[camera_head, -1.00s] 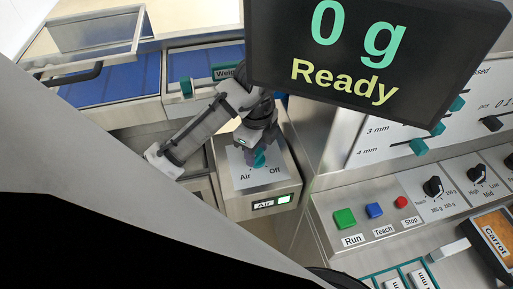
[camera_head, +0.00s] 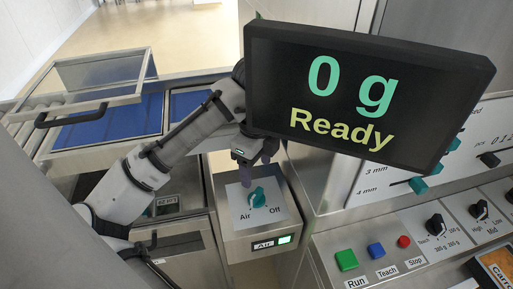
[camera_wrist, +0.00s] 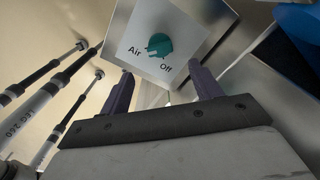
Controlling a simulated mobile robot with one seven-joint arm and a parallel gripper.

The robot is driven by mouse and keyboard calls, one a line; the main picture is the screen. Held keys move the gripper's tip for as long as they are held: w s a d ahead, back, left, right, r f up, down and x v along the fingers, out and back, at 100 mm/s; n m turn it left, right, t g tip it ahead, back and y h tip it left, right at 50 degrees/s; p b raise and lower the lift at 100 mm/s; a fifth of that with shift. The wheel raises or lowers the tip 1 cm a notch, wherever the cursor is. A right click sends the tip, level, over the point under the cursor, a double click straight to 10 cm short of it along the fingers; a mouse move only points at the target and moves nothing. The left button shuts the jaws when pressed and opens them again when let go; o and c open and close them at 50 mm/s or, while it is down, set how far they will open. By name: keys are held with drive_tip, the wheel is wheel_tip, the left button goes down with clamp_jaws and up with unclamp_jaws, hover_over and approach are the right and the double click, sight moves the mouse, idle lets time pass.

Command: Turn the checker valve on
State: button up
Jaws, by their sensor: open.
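The valve is a teal knob (camera_head: 257,197) on a pale plate marked Air and Off, on top of a steel box (camera_head: 238,245). Its pointer appears to be turned toward Air, and a lit green indicator (camera_head: 284,240) shows beside the Air label on the box front. The knob also shows in the wrist view (camera_wrist: 159,45), just beyond the fingertips. My gripper (camera_head: 258,172) is open and empty, above and behind the knob in the head view. In the wrist view my gripper (camera_wrist: 160,72) has its two purple fingers apart, with the knob clear of them.
A black display (camera_head: 365,90) reading 0 g and Ready hangs close to the right of my arm. A control panel with a green Run button (camera_head: 346,259) lies at the right. A clear guard with a black handle (camera_head: 70,115) stands at the left, over blue belts.

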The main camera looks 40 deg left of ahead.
wheel_tip(320, 180, up, 5)
drive_tip(key=shift+r, duration=0.15)
drive_tip(key=shift+s, duration=0.1)
idle(0.6)
